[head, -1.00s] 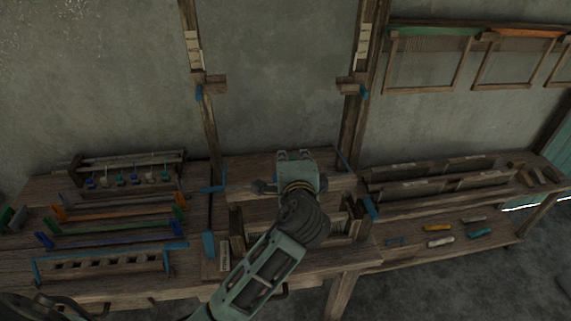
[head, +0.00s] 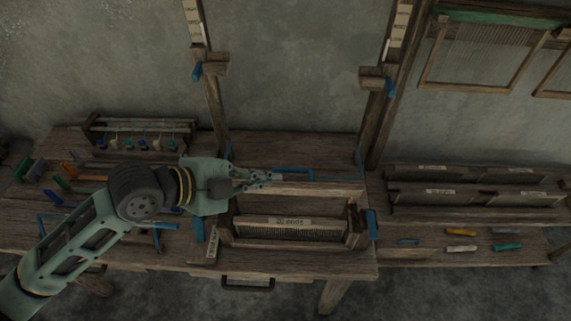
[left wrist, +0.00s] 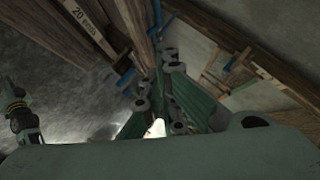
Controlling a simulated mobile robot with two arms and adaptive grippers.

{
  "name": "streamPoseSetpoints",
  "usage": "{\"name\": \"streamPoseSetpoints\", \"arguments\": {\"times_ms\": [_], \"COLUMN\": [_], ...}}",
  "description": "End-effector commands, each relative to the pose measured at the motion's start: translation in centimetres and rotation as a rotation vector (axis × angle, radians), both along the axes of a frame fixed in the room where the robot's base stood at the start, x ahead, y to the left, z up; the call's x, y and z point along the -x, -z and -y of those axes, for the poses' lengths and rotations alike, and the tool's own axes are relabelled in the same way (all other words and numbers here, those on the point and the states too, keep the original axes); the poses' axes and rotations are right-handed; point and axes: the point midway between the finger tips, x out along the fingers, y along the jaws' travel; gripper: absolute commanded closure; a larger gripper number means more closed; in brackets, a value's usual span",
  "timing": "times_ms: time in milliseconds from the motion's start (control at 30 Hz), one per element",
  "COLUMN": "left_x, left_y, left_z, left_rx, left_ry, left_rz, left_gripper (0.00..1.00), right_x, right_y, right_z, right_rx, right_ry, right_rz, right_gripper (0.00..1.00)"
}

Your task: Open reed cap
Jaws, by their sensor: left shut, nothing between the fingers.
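The reed (head: 290,234) sits in a wooden frame on the middle of the bench, with a pale label on the bar along its top. That labelled bar (left wrist: 84,22) also shows at the upper left in the left wrist view. A plain wooden bar (head: 320,190) lies behind the reed; I cannot tell which bar is the reed cap. My left gripper (head: 264,178) is shut and empty above the back left of the frame, close to a blue bracket (head: 296,170). I cannot tell whether they touch. Part of my right arm (left wrist: 18,105) shows at the far left in the left wrist view; its fingers are unclear.
Two wooden uprights (head: 214,100) with blue pegs stand behind the bench. A rack with hanging bobbins (head: 140,135) is at the back left, partly beside my left arm. More reeds (head: 465,190) and small coloured tools (head: 462,232) lie on the right bench.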

Motion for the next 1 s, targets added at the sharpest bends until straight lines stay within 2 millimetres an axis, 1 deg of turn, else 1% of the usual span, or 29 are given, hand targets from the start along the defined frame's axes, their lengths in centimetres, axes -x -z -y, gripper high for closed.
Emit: {"name": "streamPoseSetpoints", "arguments": {"times_ms": [167, 267, 667, 700, 800, 1000], "left_x": [-0.5, -1.2, -5.0, -5.4, -6.2, -7.3], "left_y": [0.4, 1.0, 5.0, 5.6, 6.6, 7.7], "left_z": [1.0, 2.1, 7.4, 7.1, 7.1, 7.1], "left_rx": [0.008, 0.008, 0.006, 0.003, 0.003, 0.003], "left_ry": [0.002, 0.003, 0.001, 0.0, 0.0, 0.001], "left_rz": [-0.007, -0.007, -0.007, -0.008, -0.008, -0.004], "left_gripper": [1.0, 1.0, 1.0, 1.0, 1.0, 1.0], "right_x": [0.2, 0.4, 0.2, 0.2, 0.1, 0.0], "right_y": [-0.6, -1.2, -4.0, -4.1, -4.5, -4.9], "right_z": [-0.1, -0.1, 0.1, 0.1, 0.3, 0.5], "right_rx": [-0.001, -0.002, 0.001, 0.001, 0.003, 0.005], "right_ry": [-0.001, -0.002, -0.003, -0.003, -0.003, -0.002], "right_rz": [-0.001, -0.005, -0.001, 0.0, 0.002, 0.002], "right_gripper": [0.67, 0.67, 0.67, 0.67, 0.67, 0.67]}}
